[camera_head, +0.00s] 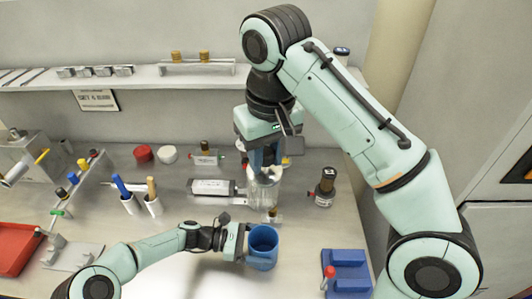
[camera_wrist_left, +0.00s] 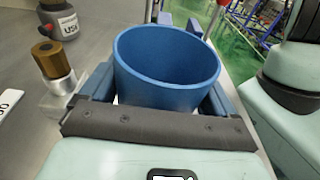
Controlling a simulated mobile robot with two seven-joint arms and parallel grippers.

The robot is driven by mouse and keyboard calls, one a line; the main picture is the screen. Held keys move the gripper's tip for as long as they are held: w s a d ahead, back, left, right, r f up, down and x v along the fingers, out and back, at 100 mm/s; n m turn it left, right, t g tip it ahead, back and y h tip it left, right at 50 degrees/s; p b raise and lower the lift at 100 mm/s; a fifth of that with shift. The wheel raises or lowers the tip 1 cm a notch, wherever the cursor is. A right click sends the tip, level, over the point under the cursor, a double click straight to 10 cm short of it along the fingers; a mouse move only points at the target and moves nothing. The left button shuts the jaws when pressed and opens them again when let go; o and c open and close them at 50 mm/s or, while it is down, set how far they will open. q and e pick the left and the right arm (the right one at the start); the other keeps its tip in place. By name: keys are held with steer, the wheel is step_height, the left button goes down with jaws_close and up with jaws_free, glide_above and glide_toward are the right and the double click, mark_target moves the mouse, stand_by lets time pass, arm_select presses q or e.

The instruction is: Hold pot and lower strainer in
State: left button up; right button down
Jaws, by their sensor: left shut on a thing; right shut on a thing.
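A blue pot (camera_head: 263,247), open at the top, stands upright at the front middle of the bench. My left gripper (camera_head: 245,243) is shut on the pot from the left. In the left wrist view the pot (camera_wrist_left: 167,68) sits between the two fingers and looks empty inside. My right gripper (camera_head: 266,158) points down behind the pot, at a higher spot. It is shut on a pale, partly see-through cup-like thing, apparently the strainer (camera_head: 264,188). The strainer is apart from the pot, and the fingers hide part of it. It does not show in the left wrist view.
A grey cylinder (camera_head: 212,187) lies left of the strainer. A dark bottle (camera_head: 325,187) stands to the right. A blue block (camera_head: 347,272) with a red-topped part is at the front right. White cups with tools (camera_head: 153,204) and a red tray (camera_head: 16,247) are left.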

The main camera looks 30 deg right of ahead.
steer(key=shift+g, duration=0.6)
steer(key=f, duration=0.3)
steer(key=w+f, duration=0.1)
steer(key=f, duration=0.7)
steer(key=shift+w, duration=0.25)
steer(key=shift+f, duration=0.45)
steer(key=shift+f, duration=0.15)
steer(key=shift+f, duration=1.75)
step_height(320, 180, down, 12)
steer(key=shift+f, duration=0.15)
stand_by(0.9)
